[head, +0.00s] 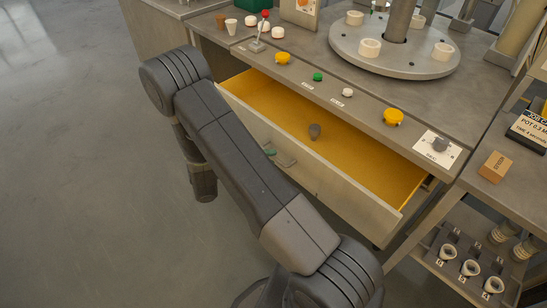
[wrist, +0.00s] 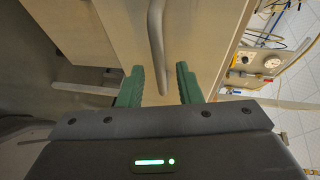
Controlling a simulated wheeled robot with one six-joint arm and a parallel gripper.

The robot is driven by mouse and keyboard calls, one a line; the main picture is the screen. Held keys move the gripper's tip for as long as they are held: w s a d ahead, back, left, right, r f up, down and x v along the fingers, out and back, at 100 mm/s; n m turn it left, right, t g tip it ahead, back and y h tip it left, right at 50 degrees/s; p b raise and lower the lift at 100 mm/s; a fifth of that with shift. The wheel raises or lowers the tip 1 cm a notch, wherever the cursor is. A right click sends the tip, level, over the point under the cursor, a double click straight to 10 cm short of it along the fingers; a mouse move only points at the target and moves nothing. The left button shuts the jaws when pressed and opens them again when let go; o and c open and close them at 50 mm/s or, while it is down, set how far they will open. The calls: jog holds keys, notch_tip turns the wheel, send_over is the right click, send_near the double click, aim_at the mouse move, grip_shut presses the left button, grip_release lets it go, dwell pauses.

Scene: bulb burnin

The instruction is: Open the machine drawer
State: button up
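The machine drawer (head: 340,181) stands pulled out from under the machine's top in the head view, with its yellow inside showing. Its bar handle (head: 284,160) is on the front panel, partly hidden by my arm. In the wrist view the handle (wrist: 156,45) runs down between the two green fingers of my gripper (wrist: 160,76). The fingers are apart, with a visible gap on each side of the bar. In the head view only a green bit of my gripper (head: 270,152) shows beside the handle; my arm hides the rest.
The machine top carries a round turntable (head: 372,61), yellow buttons (head: 393,117) and a grey knob (head: 440,144). A lower shelf (head: 425,257) with white ring-shaped parts stands at right. The floor (head: 75,150) at left is clear.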

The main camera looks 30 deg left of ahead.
aim_at(275, 157)
jog(key=v, duration=1.1)
jog(key=x, duration=1.4)
jog(key=shift+s, duration=0.1)
jog(key=shift+r, duration=0.15)
